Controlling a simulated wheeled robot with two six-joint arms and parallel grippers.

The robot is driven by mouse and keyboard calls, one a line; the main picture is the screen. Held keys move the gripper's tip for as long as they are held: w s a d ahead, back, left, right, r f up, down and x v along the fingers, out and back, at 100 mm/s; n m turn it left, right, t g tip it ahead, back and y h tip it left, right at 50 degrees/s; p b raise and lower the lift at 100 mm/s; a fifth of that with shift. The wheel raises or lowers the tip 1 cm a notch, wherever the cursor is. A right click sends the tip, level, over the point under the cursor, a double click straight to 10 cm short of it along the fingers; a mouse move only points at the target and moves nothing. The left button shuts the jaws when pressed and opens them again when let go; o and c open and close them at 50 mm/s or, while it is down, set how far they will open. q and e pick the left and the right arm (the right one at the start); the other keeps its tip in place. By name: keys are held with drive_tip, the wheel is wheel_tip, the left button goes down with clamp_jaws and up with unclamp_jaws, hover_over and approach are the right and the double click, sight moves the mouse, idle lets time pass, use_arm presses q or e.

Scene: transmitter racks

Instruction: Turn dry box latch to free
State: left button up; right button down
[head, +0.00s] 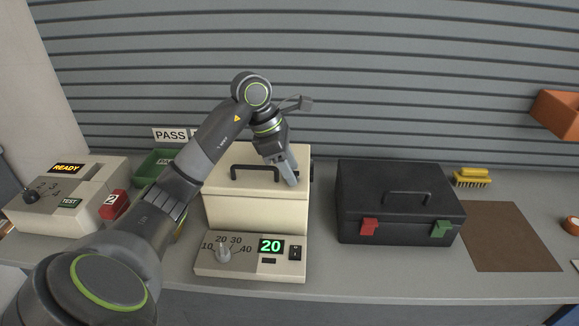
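A cream box (255,208) with a black handle (254,172) on its lid stands at the middle of the bench. I cannot tell for certain that it is the dry box, and no latch is clearly seen on it. My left gripper (291,178) points down over the right part of its lid, right of the handle. The fingers look close together; whether they touch the lid or hold anything is unclear. A black case (395,190) to the right has a red latch (369,227) and a green latch (440,228) on its front. My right gripper is out of view.
A control unit (250,267) with a dial and a green "20" display sits before the cream box. A tester (66,192) reading "READY" is at left, a green bin (152,163) behind my arm. A yellow brush (471,177) and brown mat (508,238) lie at right.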

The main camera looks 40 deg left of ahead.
use_arm(q)
drive_tip(key=shift+s+a+r, duration=0.1)
drive_tip(key=shift+a+r, duration=0.1)
drive_tip(key=shift+r, duration=0.3)
drive_tip(key=v, duration=0.6)
wheel_tip(320, 180, up, 10)
drive_tip(key=p, duration=0.5)
hover_over(278, 179)
drive_tip(key=s+a, duration=0.1)
drive_tip(key=a, duration=0.3)
drive_tip(key=shift+s+f, duration=0.2)
